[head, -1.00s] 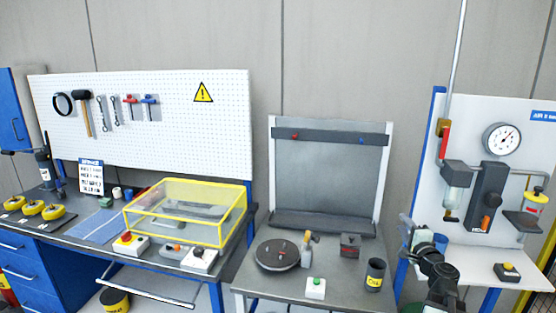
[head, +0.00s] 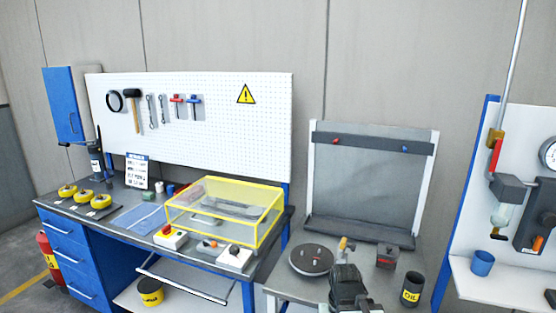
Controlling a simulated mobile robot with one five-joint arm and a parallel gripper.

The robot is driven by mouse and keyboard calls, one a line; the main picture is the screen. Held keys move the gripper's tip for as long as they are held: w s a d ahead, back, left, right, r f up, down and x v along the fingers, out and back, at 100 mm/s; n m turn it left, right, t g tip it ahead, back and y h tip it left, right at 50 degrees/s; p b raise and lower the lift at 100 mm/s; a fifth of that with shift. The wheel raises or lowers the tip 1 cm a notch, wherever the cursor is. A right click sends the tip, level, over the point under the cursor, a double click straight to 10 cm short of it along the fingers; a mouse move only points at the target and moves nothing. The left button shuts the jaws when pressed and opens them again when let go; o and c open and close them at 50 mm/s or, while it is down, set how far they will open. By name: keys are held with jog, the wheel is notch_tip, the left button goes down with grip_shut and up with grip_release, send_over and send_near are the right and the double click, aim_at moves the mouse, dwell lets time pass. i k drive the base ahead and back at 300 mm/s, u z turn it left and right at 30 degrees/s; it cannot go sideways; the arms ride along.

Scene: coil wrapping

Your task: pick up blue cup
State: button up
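The blue cup (head: 482,263) stands upright on the white shelf of the air station at the right of the head view. It is in plain view and nothing touches it. My gripper (head: 345,272) is at the bottom of the picture, in front of the middle table, well to the left of the cup. My dark arm is seen from behind, and the fingers cannot be made out. No held object shows.
The middle table (head: 290,288) holds a round turntable (head: 311,260), a dark OIL can (head: 411,289) and a small grey block (head: 387,256). A yellow-framed clear cover (head: 225,210) sits on the left bench. A gap separates the middle table from the air station.

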aim_at(482, 262)
jog(key=u, duration=3.45)
jog(key=k, duration=1.75)
jog(key=z, duration=0.75)
